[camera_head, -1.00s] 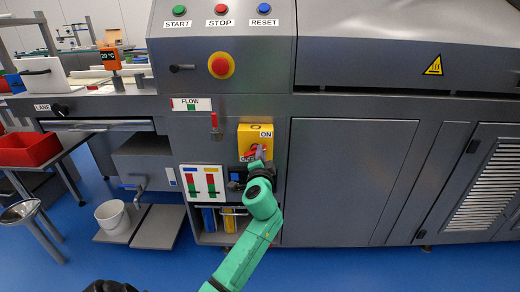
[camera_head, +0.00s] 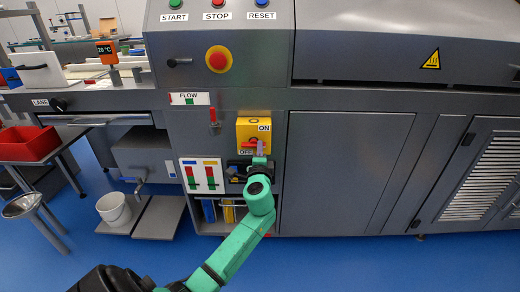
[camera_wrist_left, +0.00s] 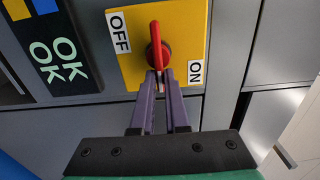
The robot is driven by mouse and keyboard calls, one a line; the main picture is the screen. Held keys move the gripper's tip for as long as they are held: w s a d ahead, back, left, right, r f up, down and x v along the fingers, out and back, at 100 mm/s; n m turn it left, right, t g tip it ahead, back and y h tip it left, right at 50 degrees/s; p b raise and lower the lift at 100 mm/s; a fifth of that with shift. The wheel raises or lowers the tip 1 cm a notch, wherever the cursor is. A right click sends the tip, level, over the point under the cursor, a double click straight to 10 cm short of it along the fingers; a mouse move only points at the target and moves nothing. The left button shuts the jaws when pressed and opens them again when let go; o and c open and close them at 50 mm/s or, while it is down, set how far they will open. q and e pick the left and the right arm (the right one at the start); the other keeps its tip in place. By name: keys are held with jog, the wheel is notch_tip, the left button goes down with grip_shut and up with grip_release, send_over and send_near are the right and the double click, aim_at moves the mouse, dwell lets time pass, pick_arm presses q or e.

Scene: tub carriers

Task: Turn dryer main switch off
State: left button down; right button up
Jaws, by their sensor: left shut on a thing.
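The dryer main switch is a red rotary handle (camera_head: 247,145) on a yellow plate (camera_head: 243,127) on the grey machine front. In the left wrist view, the handle (camera_wrist_left: 156,30) stands upright in the picture, between the OFF label at left and the ON label at lower right. My left gripper (camera_head: 259,152) is at the switch. In the wrist view, its purple fingers (camera_wrist_left: 160,78) are shut on the lower end of the handle. In the head view, the gripper hides part of the handle. My right gripper is out of view.
The emergency stop (camera_head: 218,61) is above. A white bucket (camera_head: 114,209) and a red bin (camera_head: 30,143) stand at left. Blue floor in front is clear.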

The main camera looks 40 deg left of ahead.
pick_arm(q)
jog(key=shift+f, duration=0.2)
jog(key=c, duration=0.9)
grip_release()
jog(key=shift+r, duration=0.1)
jog(key=shift+s, duration=0.1)
jog(key=v, duration=1.4)
jog(key=shift+s+d, duration=0.15)
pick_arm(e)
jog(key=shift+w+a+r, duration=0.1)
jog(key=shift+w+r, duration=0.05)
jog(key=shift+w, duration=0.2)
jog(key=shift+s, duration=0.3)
